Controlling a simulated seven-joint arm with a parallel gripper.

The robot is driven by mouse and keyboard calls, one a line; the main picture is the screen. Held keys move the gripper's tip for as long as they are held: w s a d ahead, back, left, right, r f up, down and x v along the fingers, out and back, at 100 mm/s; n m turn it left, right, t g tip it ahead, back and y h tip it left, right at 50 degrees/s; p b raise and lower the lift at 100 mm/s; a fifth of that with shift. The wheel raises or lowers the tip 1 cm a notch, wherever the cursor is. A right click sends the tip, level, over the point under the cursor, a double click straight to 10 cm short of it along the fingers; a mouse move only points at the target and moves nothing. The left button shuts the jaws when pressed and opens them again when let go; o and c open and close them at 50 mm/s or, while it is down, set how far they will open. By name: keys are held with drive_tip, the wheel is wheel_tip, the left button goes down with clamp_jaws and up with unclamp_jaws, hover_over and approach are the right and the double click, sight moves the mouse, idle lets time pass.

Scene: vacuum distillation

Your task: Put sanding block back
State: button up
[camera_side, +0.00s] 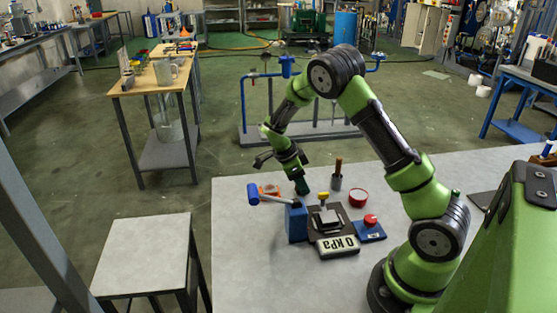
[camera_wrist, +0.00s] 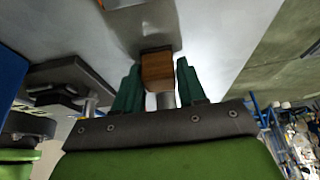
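My gripper (camera_side: 302,186) hangs over the far left part of the grey table, beside a blue box-shaped unit. In the wrist view its two dark green fingers (camera_wrist: 158,85) stand close on either side of a small brown wooden block, which looks like the sanding block (camera_wrist: 158,70). The fingers appear shut on it. A dark patch like a shadow lies on the table beyond the block. The block cannot be made out in the side view, and its height above the table is unclear.
The blue unit (camera_side: 296,222) with a blue-ended lever stands close to my gripper. Nearby are a 0 kPa display (camera_side: 338,246), a red button on a blue base (camera_side: 370,231), a red bowl (camera_side: 358,198), a cup with a wooden-handled tool (camera_side: 337,181) and an orange item (camera_side: 268,190). The table's front left is clear.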

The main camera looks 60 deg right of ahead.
drive_tip(key=o, duration=0.4)
drive_tip(key=shift+o, duration=0.2)
drive_tip(key=a+r+n+t+y, duration=0.15)
drive_tip(key=a+r, duration=0.25)
drive_tip(key=r, duration=0.4)
drive_tip(key=a+r+n+t, duration=0.1)
drive_tip(key=a+r+n, duration=0.25)
drive_tip(key=r, duration=0.45)
drive_tip(key=s+a+r+n+t+y, duration=0.2)
drive_tip(key=s+a+r+n+t, duration=0.2)
drive_tip(key=s+a+n, duration=0.3)
drive_tip(key=s+a+r+n+t+y, duration=0.2)
drive_tip(key=s+a+r+n+t, duration=0.2)
drive_tip(key=s+a+n, duration=0.3)
drive_tip(key=shift+n, duration=2)
drive_tip(key=shift+a, duration=0.1)
